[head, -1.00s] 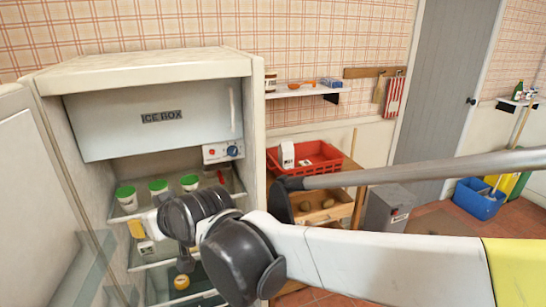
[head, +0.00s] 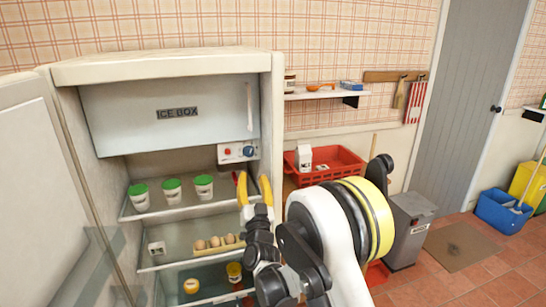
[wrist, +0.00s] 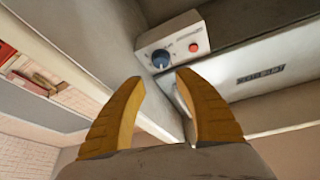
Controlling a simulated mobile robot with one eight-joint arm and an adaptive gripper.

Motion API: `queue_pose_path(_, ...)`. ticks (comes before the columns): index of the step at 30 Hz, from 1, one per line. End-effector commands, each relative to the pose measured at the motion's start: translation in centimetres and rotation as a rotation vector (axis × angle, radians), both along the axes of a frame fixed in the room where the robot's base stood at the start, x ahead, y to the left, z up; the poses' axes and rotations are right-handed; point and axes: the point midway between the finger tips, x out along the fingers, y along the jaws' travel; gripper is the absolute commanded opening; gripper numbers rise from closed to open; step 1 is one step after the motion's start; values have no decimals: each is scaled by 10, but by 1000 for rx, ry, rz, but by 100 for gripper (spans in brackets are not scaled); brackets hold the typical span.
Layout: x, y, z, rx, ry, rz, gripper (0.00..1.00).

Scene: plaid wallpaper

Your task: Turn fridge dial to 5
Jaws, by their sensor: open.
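The fridge (head: 165,67) stands open, with an ice box door (head: 175,112) at its top. A white control panel (head: 227,154) sits below the ice box's right end. It carries a blue dial (head: 248,151) and a red button or light (head: 227,152). In the wrist view the dial (wrist: 160,59) is ahead of the fingertips, close to the red one (wrist: 193,47). I cannot read the dial's setting. My gripper (head: 254,182), with yellow fingers, is open and empty just below the dial. It also shows in the wrist view (wrist: 159,80), apart from the dial.
Green-lidded tubs (head: 172,189) stand on the upper fridge shelf, left of my gripper. An egg tray (head: 215,243) is on the shelf below. The fridge's right side wall (head: 272,130) is close to my gripper. A red crate (head: 335,160) stands outside, to the right.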

Motion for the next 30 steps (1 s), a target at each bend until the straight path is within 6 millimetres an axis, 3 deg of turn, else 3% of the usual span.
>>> queue_pose_path(16, 86, 10, 32, 0, 1, 0, 39)
queue_pose_path(29, 96, 12, 39, -1, 1, 0, 39)
queue_pose_path(30, 96, 12, 39, -1, 1, 0, 29)
